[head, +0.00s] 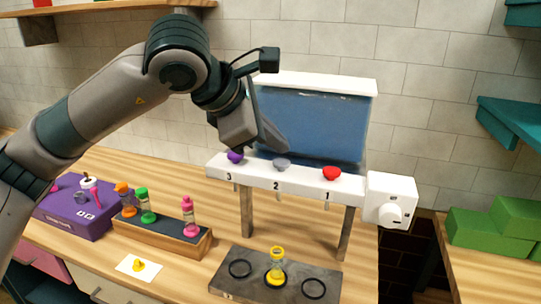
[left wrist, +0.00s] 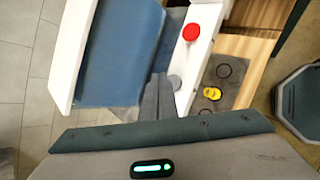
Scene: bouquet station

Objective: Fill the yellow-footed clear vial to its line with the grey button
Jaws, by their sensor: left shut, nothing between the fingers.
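The clear vial with a yellow foot and yellow rim (head: 277,262) stands upright on the middle ring of the dark tray (head: 240,288), below the spout marked 2. In the left wrist view its yellow part (left wrist: 212,93) shows from above. Its line and liquid level are too small to tell. The grey button (head: 282,164) sits on the white dispenser ledge (head: 256,178) above the number 2, and shows in the left wrist view (left wrist: 175,82). My left gripper (head: 283,146) is shut and empty, its fingertips right at the grey button; contact is unclear. My right gripper is out of view.
A purple button (head: 235,157) and a red button (head: 332,173) flank the grey one. A blue tank (head: 312,120) stands behind. A white knob box (head: 390,198) is at right. At left are a wooden rack (head: 185,240) with vials and a purple box (head: 78,215).

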